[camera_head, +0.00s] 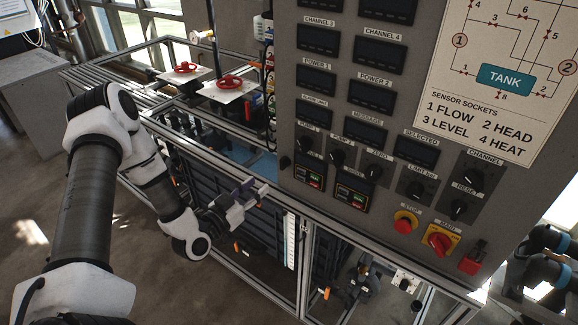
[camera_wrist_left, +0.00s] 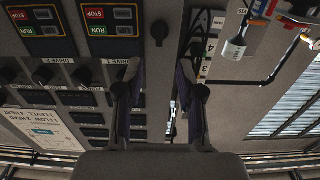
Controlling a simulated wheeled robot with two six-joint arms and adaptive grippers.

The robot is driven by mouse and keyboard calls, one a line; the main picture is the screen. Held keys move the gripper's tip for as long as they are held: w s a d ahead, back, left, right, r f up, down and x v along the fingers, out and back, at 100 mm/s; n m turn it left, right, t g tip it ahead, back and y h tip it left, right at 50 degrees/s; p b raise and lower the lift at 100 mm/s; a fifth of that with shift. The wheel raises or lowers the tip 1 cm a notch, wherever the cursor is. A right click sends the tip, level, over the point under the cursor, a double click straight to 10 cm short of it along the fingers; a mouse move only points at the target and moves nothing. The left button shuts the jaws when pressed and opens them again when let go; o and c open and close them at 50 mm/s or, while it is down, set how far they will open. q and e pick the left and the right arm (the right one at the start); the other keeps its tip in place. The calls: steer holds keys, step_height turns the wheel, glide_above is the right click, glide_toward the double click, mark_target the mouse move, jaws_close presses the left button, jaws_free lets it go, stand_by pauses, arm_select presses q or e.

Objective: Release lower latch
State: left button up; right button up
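The grey control cabinet (camera_head: 286,100) stands in the middle and right of the head view, with displays, knobs and switches on its front. A small dark knob (camera_head: 284,161) sits low at the cabinet's left edge; I cannot tell whether it is the lower latch. My left gripper (camera_head: 257,192) is in front of the frame, below and left of that knob. In the left wrist view its two fingers (camera_wrist_left: 160,95) are apart with nothing between them, and the cabinet's edge lies beyond. My right gripper is not in view.
A metal frame (camera_head: 262,278) runs under the cabinet and to the left. Two red handwheels (camera_head: 186,69) (camera_head: 230,82) stand on white plates behind my left arm. A red and yellow main switch (camera_head: 440,240) is at the cabinet's lower right. Open floor lies at lower left.

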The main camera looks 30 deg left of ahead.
mark_target(281, 166)
arm_select(q)
steer(key=w+b, duration=0.1)
steer(key=w, duration=0.2)
steer(key=w+b, duration=0.2)
steer(key=w, duration=0.1)
steer(key=w+b, duration=0.1)
steer(key=w, duration=0.2)
steer(key=shift+w+d+f+b, duration=0.2)
steer(key=shift+w+d+b, duration=0.1)
steer(key=shift+d, duration=0.1)
steer(key=shift+w+r, duration=0.15)
steer(key=shift+w, duration=0.2)
jaws_close()
